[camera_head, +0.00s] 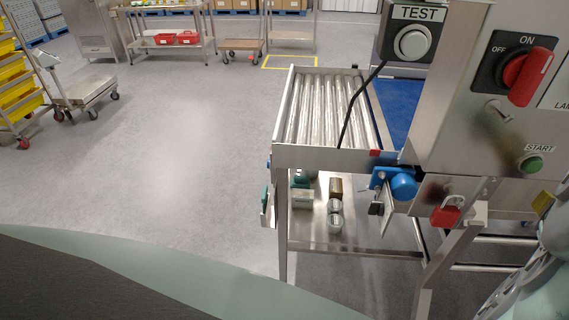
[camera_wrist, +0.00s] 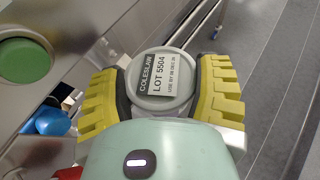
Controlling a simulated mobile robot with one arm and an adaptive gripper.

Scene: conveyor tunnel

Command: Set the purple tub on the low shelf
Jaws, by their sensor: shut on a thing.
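My gripper (camera_wrist: 163,78) shows in the wrist view with its yellow ribbed fingers shut on both sides of a round tub (camera_wrist: 165,101). The tub has a grey lid with a label reading COLESLAW, LOT 5504. Its side wall is hidden from above, so I cannot see whether it is purple. The low shelf (camera_head: 372,236) shows in the head view, under the roller conveyor.
A control box with a red switch (camera_head: 528,77), a red padlock (camera_head: 446,214) and a blue knob (camera_head: 402,184) stand right. Open floor lies left.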

